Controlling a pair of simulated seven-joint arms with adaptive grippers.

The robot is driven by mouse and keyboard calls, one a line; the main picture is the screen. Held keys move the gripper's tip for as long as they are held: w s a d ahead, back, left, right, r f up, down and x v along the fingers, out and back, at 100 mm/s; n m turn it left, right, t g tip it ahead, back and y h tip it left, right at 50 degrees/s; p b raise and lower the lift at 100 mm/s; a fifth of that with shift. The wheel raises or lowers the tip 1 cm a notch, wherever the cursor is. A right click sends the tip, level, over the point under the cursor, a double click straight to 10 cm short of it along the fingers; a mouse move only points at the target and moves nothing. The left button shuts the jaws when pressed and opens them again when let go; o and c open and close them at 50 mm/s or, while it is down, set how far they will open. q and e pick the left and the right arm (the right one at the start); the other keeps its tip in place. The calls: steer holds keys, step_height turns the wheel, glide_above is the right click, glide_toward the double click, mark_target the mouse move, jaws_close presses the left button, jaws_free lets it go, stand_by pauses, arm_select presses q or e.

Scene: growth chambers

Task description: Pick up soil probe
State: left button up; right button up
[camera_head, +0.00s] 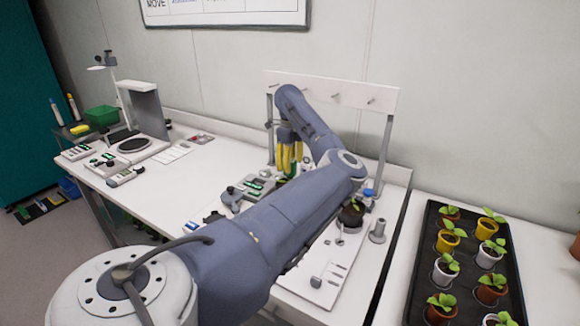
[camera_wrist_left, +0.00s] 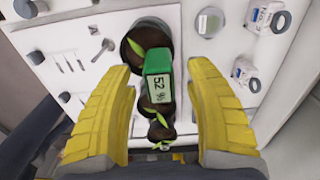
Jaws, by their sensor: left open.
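The soil probe (camera_wrist_left: 158,62) shows in the left wrist view as a green block with a pale display reading digits. It lies between the two yellow fingers of my left gripper (camera_head: 287,158), with a gap on each side. My left gripper is open and points down over the bench in the head view. Dark round shapes with green leaves, apparently potted seedlings (camera_wrist_left: 137,43), show above and below the probe. The probe's lower part is hidden. In the head view my arm and fingers hide much of this spot. My right gripper is not in view.
A white rack with pegs (camera_head: 330,90) stands behind my left arm. A dark pot with a seedling (camera_head: 351,216) and a grey cylinder (camera_head: 377,231) stand right of the arm. A black tray (camera_head: 428,235) holds several potted seedlings at right. The bench's left middle is mostly clear.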

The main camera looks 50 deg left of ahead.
arm_select(q)
steer(key=shift+c, duration=0.3)
jaws_close()
steer(key=shift+r, duration=0.15)
